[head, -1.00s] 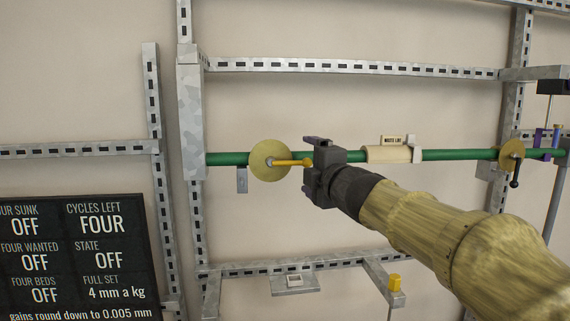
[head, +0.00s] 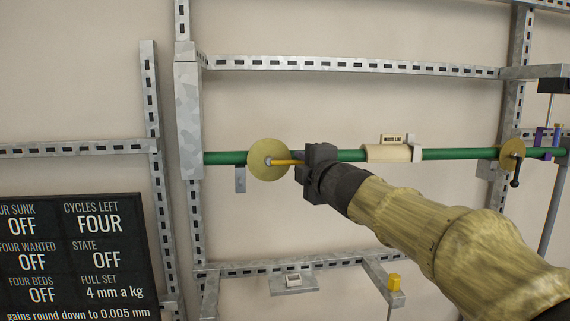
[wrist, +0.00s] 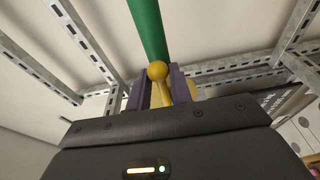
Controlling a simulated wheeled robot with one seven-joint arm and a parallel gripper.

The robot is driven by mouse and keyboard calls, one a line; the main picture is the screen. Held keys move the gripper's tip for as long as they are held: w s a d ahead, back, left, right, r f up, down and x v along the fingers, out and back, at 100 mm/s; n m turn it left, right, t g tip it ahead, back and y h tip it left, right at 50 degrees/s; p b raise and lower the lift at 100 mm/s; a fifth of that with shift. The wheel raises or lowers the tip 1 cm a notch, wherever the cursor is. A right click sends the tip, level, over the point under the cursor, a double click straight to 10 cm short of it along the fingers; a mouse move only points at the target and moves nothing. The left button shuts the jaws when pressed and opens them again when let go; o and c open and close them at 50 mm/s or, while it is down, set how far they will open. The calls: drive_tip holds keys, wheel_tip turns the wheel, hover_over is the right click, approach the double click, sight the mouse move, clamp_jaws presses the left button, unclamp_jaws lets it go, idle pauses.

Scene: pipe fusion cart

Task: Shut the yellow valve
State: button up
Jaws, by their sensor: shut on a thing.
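The yellow valve shows in the head view as a round brass-coloured disc (head: 268,160) on the green pipe (head: 228,158). Its yellow lever (head: 285,162) points right, roughly along the pipe. My gripper (head: 303,164) is at the lever's right end and shut on it. In the wrist view the lever's round yellow knob (wrist: 157,71) sits between the two purple fingers of my gripper (wrist: 160,92). The green pipe also shows behind it in the wrist view (wrist: 148,30). The lever's far end is hidden by my gripper in the head view.
A second disc with a black lever (head: 512,155) is on the pipe at the right. A cream sleeve (head: 385,153) with a tag lies between. Metal rails (head: 350,66) frame the pipe above and below. A black sign (head: 80,260) stands at lower left.

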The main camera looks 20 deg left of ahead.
drive_tip(key=shift+w+d+f+m+b, duration=0.2)
drive_tip(key=shift+f+m+b, duration=0.45)
drive_tip(key=shift+b, duration=0.35)
drive_tip(key=shift+m+t+b, duration=0.3)
drive_tip(key=shift+m+b, duration=0.15)
drive_tip(key=shift+m, duration=0.1)
drive_tip(key=shift+f, duration=0.15)
drive_tip(key=m+b, duration=0.1)
drive_tip(key=f+m+b, duration=0.1)
drive_tip(key=b, duration=0.1)
drive_tip(key=shift+s+a+f+t, duration=0.1)
drive_tip(key=shift+a+t, duration=0.05)
drive_tip(key=shift+t, duration=0.15)
